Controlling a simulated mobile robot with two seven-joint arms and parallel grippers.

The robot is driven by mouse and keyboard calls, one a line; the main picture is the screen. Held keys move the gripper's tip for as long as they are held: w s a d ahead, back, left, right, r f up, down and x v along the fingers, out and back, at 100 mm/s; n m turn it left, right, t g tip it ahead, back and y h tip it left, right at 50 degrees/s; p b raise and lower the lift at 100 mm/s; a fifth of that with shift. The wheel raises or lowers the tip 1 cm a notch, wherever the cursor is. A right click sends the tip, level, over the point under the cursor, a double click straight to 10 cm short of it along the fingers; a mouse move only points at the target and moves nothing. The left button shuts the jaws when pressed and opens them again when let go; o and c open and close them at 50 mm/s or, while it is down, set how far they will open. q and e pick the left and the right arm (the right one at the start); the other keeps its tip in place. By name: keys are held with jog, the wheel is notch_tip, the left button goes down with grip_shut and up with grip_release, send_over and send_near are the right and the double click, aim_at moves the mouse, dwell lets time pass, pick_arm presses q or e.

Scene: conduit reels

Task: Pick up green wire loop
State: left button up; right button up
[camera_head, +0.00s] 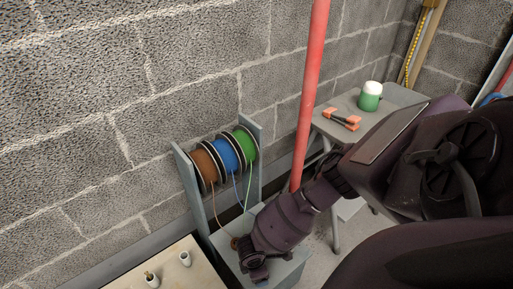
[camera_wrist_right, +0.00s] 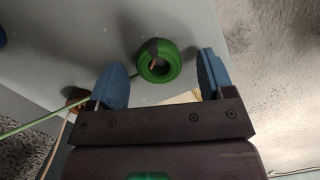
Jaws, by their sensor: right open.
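The green wire loop (camera_wrist_right: 173,58) is a small coil with a dark band, lying on a grey surface in the right wrist view. In the head view I cannot make it out; my right arm covers that area. My right gripper (camera_wrist_right: 162,82) is open, with one blue fingertip pad to each side of the loop. The loop appears a little beyond the fingertips, apart from both. In the head view the right gripper (camera_head: 254,266) is low over the grey base in front of the reels. My left gripper is in neither view.
A rack holds brown (camera_head: 209,162), blue (camera_head: 228,153) and green (camera_head: 246,144) reels with wires hanging down. A brown loop (camera_head: 236,243) lies beside my right gripper. A red pole (camera_head: 309,90) stands behind my arm.

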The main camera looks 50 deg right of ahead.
jog(key=shift+s+f, duration=0.1)
jog(key=shift+f, duration=0.3)
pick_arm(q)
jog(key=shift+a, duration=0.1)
pick_arm(e)
jog(key=c, duration=0.9)
jog(key=shift+r, duration=0.1)
jog(key=shift+c, duration=0.2)
jog(key=shift+w+r, duration=0.2)
jog(key=shift+r, duration=0.1)
pick_arm(q)
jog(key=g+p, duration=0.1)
jog(key=p, duration=0.3)
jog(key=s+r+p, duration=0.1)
jog(key=p, duration=0.3)
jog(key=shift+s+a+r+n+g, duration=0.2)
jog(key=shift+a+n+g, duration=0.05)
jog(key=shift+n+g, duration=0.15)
pick_arm(e)
notch_tip(320, 180, up, 19)
jog(key=shift+r, duration=0.2)
